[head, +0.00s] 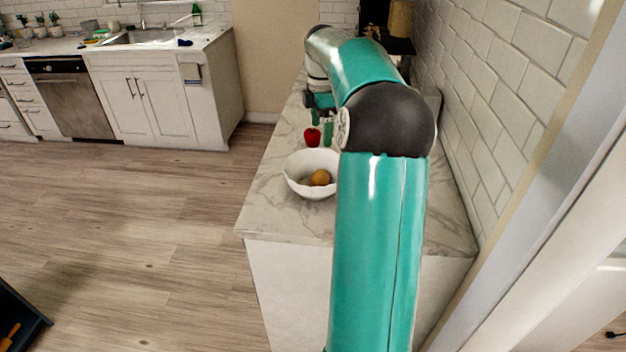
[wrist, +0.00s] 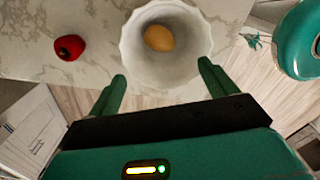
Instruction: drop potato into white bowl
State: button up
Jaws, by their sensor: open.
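The potato (head: 320,177) is a small yellow-brown lump lying inside the white bowl (head: 297,180), on the marble counter near its front left edge. In the wrist view, the potato (wrist: 158,38) rests in the white bowl (wrist: 133,62), which has a scalloped rim. My gripper (wrist: 162,82) is open and empty, with its green fingers apart, next to the bowl in the picture. In the head view my gripper (head: 320,130) shows only partly behind the bowl, near a red pepper. My arm hides the right side of the bowl there.
A red pepper (head: 312,137) stands on the marble counter (head: 290,227) behind the bowl; it also shows in the wrist view (wrist: 69,47). A white brick wall (head: 490,95) borders the counter on the right. Open wood floor (head: 130,220) lies left.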

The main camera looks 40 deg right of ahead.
notch_tip(320, 180, up, 4)
jog(key=shift+f, duration=0.1)
dwell(0.7)
